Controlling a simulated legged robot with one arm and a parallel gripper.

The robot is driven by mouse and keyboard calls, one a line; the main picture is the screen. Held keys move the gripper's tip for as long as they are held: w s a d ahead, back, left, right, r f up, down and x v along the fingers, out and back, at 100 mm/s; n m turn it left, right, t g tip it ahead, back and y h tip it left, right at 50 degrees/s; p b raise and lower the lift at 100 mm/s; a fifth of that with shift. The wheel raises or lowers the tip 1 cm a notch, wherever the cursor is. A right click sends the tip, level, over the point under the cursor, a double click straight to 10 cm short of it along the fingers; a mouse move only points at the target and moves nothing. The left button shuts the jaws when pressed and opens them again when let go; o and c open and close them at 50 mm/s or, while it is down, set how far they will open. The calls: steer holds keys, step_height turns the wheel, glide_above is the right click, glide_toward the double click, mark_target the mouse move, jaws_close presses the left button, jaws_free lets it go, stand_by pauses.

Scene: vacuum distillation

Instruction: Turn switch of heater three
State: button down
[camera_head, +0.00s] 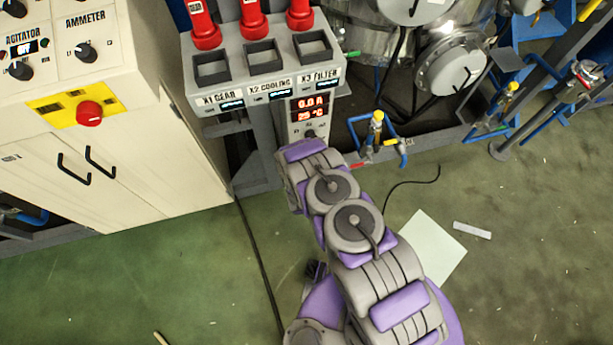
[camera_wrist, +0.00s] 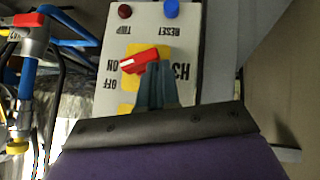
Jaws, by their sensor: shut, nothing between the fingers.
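The heater three switch is a red handle (camera_wrist: 141,60) on a yellow plate (camera_wrist: 158,52) in the wrist view. The panel (camera_wrist: 185,45) appears upside down, with an H3 label to the right of the handle. The handle's left end lies beside the word ON, with OFF below it. My gripper (camera_wrist: 158,70) is shut, its dark fingertips right at the handle's right end. I cannot tell whether they touch it. In the head view my arm hides the gripper, and the H3 switch is not seen.
A cream cabinet (camera_head: 130,150) is at left. Pipes and valves (camera_head: 378,128) are at right.

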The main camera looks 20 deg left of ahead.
steer(key=f, duration=0.2)
steer(key=a+f+h, duration=0.1)
steer(key=shift+s+f+n+t, duration=0.15)
steer(key=shift+s+n+t, duration=0.15)
steer(key=shift+t, duration=0.1)
stand_by(0.8)
steer(key=shift+a, duration=0.1)
steer(key=shift+d, duration=0.25)
steer(key=shift+a, duration=0.15)
stand_by(0.4)
